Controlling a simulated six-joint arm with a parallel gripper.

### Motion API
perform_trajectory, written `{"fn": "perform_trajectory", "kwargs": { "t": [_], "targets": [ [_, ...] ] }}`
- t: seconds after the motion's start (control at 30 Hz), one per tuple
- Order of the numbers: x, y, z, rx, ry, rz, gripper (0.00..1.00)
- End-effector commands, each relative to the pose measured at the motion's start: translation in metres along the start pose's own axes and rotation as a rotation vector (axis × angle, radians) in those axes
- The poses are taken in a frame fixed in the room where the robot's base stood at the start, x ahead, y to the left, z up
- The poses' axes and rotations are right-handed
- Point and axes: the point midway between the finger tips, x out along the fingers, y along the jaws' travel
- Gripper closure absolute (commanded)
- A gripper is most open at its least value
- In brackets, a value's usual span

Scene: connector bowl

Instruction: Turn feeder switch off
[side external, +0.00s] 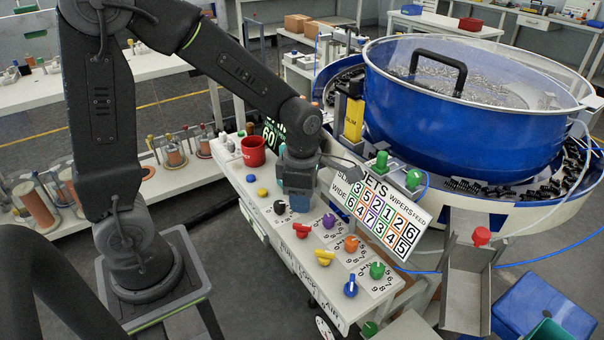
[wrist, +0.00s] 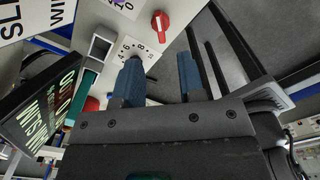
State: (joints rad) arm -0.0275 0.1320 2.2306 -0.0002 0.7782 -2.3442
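My gripper (side external: 300,203) hangs fingers down above the control panel (side external: 240,172), between the black knob (side external: 280,207) and the purple knob (side external: 328,221). In the wrist view its two blue fingers (wrist: 160,62) are apart with nothing between them. The red switch (side external: 301,230) is on the panel just in front of the gripper; it also shows in the wrist view (wrist: 160,22), beyond the fingertips. A yellow switch (side external: 323,256) and a blue switch (side external: 350,287) sit farther along the front row. I cannot read which one is labelled feeder. A dial plate (wrist: 128,46) is partly hidden by the left finger.
Orange (side external: 351,243) and green (side external: 377,269) knobs stand behind the front row. A red mug (side external: 253,151) is at the panel's left end. A sign with numbers (side external: 375,215) and the large blue bowl (side external: 455,115) stand behind.

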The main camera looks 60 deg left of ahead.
Motion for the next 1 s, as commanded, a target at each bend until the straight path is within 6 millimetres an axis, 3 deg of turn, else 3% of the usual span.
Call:
{"fn": "perform_trajectory", "kwargs": {
  "t": [0.1, 0.3, 0.8, 1.0],
  "targets": [
    [-0.027, 0.001, 0.001, 0.000, -0.004, 0.004, 0.64],
    [-0.054, 0.000, 0.000, -0.001, 0.000, 0.000, 0.64],
    [-0.063, -0.001, -0.001, 0.010, -0.001, 0.001, 0.64],
    [-0.079, -0.010, -0.008, 0.262, -0.036, 0.047, 0.64]
  ]
}}
